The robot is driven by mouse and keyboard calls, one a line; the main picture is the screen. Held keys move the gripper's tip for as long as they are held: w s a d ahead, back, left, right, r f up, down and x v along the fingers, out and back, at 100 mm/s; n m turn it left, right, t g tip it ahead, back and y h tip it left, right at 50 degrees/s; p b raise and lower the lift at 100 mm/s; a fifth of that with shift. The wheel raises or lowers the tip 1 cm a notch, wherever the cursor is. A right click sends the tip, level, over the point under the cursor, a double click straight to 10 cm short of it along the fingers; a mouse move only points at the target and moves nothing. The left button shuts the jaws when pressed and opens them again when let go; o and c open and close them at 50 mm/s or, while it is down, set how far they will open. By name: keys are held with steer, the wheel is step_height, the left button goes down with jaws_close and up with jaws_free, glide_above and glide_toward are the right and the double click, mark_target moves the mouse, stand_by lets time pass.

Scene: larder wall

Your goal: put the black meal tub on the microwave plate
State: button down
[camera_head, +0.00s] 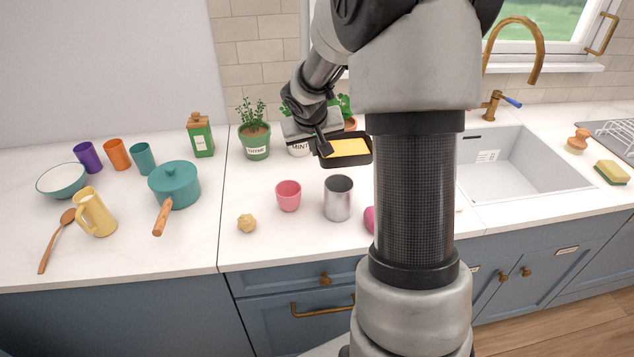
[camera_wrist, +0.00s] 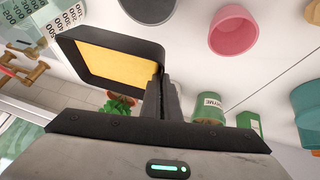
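The black meal tub (camera_head: 369,158) has a dark rim and a flat yellow filling. It shows large in the wrist view (camera_wrist: 78,66). My gripper (camera_head: 324,149) is at the tub's left side in the head view. In the wrist view my gripper's fingers (camera_wrist: 162,88) are closed together on one edge of the tub's wall. The tub appears held above the counter, in front of the herb pots. My arm and column hide part of the counter to its right. The microwave plate is not seen in either view.
A steel cup (camera_head: 338,199), a pink cup (camera_head: 288,196) and a yellow lump (camera_head: 247,223) stand in front of the tub. Herb pots (camera_head: 255,146) line the wall behind. A teal pot (camera_head: 176,186) is left; the sink (camera_head: 520,165) is right.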

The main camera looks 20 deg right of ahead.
step_height(320, 180, down, 10)
steer(key=b, duration=0.3)
steer(key=shift+r, duration=0.25)
steer(key=shift+f+b, duration=0.25)
steer(key=shift+b, duration=0.05)
steer(key=c, duration=2)
jaws_free()
steer(key=shift+r, duration=0.15)
